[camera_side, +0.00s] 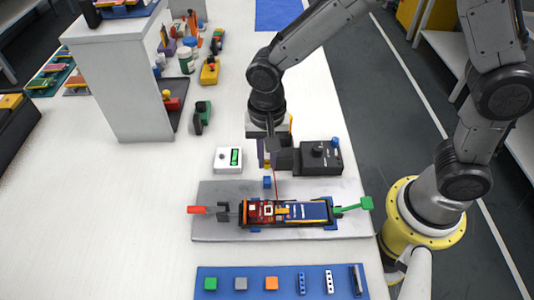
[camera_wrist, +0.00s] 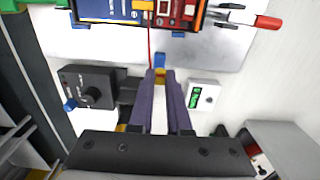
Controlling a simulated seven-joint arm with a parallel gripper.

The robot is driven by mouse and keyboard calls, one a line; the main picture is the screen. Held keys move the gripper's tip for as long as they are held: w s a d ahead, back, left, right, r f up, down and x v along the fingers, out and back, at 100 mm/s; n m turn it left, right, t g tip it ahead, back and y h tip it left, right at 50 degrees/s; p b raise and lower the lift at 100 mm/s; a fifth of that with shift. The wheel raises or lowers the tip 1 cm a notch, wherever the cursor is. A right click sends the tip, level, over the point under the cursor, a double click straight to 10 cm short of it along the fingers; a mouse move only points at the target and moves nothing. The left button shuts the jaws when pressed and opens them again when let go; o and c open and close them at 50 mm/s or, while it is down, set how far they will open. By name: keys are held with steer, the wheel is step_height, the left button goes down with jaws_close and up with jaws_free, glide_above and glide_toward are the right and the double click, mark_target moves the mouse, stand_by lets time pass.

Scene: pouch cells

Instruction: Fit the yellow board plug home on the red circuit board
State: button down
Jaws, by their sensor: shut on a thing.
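The red circuit board (camera_side: 257,218) sits at the left end of a dark holder on the grey plate, beside a blue pouch cell (camera_side: 308,211). In the wrist view, the board (camera_wrist: 184,8) is at the top edge and partly cut off. My gripper (camera_wrist: 160,76) has purple fingers shut on a small yellow piece, which looks like the yellow board plug (camera_wrist: 160,71).
A black box with a knob (camera_side: 321,157) and a white meter with a green display (camera_side: 228,159) flank my gripper. A red-handled clamp (camera_side: 197,210) and a green lever (camera_side: 354,206) stand at the holder's ends. A blue mat (camera_side: 250,284) with small parts lies in front.

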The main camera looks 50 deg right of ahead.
glide_above(268, 212)
stand_by(1.2)
steer(key=shift+f, duration=0.15)
steer(key=shift+f, duration=1.85)
steer(key=shift+f, duration=0.9)
stand_by(0.5)
steer(key=c, duration=0.8)
jaws_free()
steer(key=shift+r, duration=0.5)
step_height(268, 212, up, 13)
steer(key=shift+f, duration=0.1)
